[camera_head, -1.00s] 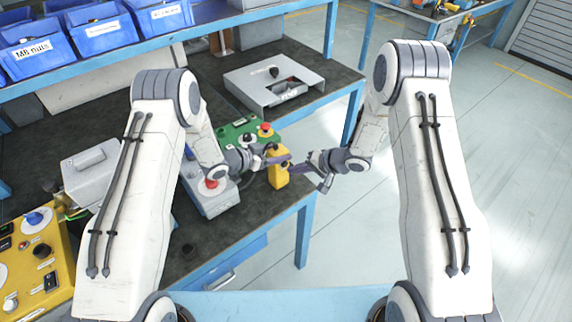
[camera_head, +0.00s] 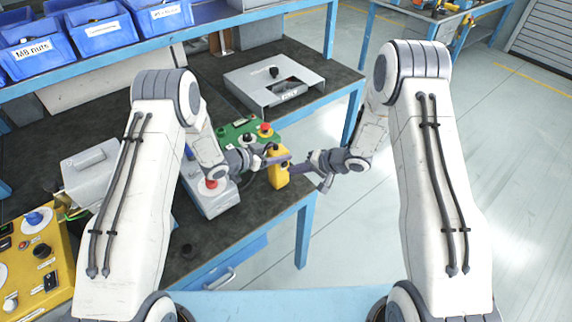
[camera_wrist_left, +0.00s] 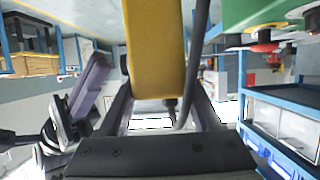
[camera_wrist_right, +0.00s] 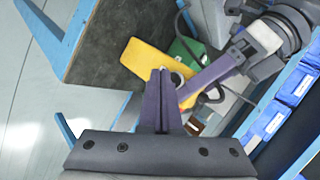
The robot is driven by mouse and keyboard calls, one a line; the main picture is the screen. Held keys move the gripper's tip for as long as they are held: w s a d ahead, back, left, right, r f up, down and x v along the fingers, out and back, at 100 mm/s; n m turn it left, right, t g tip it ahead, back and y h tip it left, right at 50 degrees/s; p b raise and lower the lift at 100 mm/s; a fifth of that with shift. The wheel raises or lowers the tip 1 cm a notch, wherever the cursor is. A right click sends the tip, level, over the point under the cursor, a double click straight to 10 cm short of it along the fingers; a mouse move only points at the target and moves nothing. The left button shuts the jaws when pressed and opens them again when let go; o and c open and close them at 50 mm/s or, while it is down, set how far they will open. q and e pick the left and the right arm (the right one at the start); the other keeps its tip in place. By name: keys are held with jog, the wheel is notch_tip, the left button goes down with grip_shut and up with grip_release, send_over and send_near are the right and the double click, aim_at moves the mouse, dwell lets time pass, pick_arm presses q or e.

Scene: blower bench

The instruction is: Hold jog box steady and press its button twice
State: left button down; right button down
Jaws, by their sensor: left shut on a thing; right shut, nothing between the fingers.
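The yellow jog box (camera_head: 278,174) stands upright near the bench's right edge. My left gripper (camera_head: 271,160) is shut on it; in the left wrist view the box (camera_wrist_left: 155,45) sits between the two fingers. My right gripper (camera_head: 297,169) is shut and empty, just right of the box. In the right wrist view its closed fingertips (camera_wrist_right: 160,74) overlap the yellow box (camera_wrist_right: 145,62), beside a dark round part that may be the button (camera_wrist_right: 176,79). I cannot tell whether the tips touch it.
A green control box (camera_head: 238,132) with a red knob is behind the jog box. A grey box with a red button (camera_head: 212,184) stands to the left. A grey metal enclosure (camera_head: 250,82) lies farther back. The floor right of the bench is open.

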jog(key=shift+w, duration=0.1)
dwell(0.5)
jog(key=shift+w+a, duration=0.2)
jog(key=shift+a, duration=0.05)
jog(key=shift+w+a, duration=0.25)
jog(key=shift+w, duration=0.1)
dwell(0.6)
dwell(0.4)
jog(key=shift+s+d, duration=0.5)
jog(key=shift+s, duration=0.2)
jog(key=shift+s+d, duration=0.75)
jog(key=shift+s, duration=0.25)
jog(key=shift+s+d, duration=0.75)
jog(key=shift+s, duration=0.25)
dwell(1.5)
